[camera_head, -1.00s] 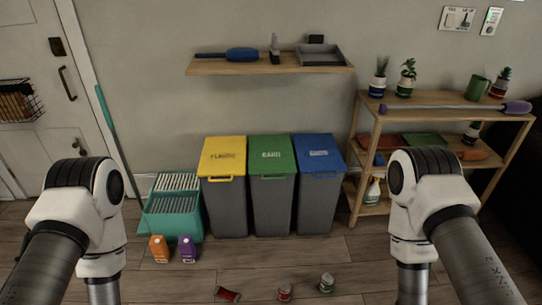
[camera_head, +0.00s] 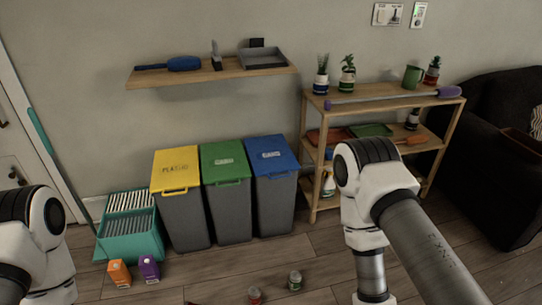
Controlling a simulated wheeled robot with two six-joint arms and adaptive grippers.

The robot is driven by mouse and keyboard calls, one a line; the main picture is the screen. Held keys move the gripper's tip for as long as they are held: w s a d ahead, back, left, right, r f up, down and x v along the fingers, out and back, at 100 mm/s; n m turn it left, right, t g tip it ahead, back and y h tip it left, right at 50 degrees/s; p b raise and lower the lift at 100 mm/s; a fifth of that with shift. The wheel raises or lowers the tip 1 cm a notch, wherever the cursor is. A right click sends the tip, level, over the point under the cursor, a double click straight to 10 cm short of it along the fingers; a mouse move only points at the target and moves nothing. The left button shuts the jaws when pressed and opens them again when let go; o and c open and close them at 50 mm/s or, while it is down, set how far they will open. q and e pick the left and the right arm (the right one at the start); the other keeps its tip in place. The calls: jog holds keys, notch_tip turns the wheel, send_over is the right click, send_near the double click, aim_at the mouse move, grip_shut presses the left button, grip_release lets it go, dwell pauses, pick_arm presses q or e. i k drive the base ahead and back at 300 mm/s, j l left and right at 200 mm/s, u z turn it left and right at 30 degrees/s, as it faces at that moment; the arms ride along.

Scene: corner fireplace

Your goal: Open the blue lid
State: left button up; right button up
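The blue lid (camera_head: 273,155) is shut on the rightmost of three grey bins standing against the wall. It has a pale label on top and a handle at its front edge. The green lid (camera_head: 224,161) and the yellow lid (camera_head: 175,169) are on the bins to its left, both shut. My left arm shows at the lower left and my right arm at the lower right, in front of the shelf unit. Neither gripper shows in the view. Both arms are apart from the bins.
A wooden shelf unit (camera_head: 435,141) with plants stands right of the bins. A teal crate (camera_head: 130,243) stands left of them. Orange (camera_head: 119,273) and purple cartons (camera_head: 149,268) and cans (camera_head: 295,280) are on the floor. A wall shelf (camera_head: 212,75) hangs above. A dark sofa (camera_head: 495,160) is far right.

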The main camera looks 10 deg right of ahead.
aim_at(269, 155)
jog(key=i+l, duration=0.3)
jog(key=l, duration=0.2)
jog(key=i+l, duration=0.65)
jog(key=l, duration=0.3)
jog(key=i+l, duration=0.35)
jog(key=l, duration=0.15)
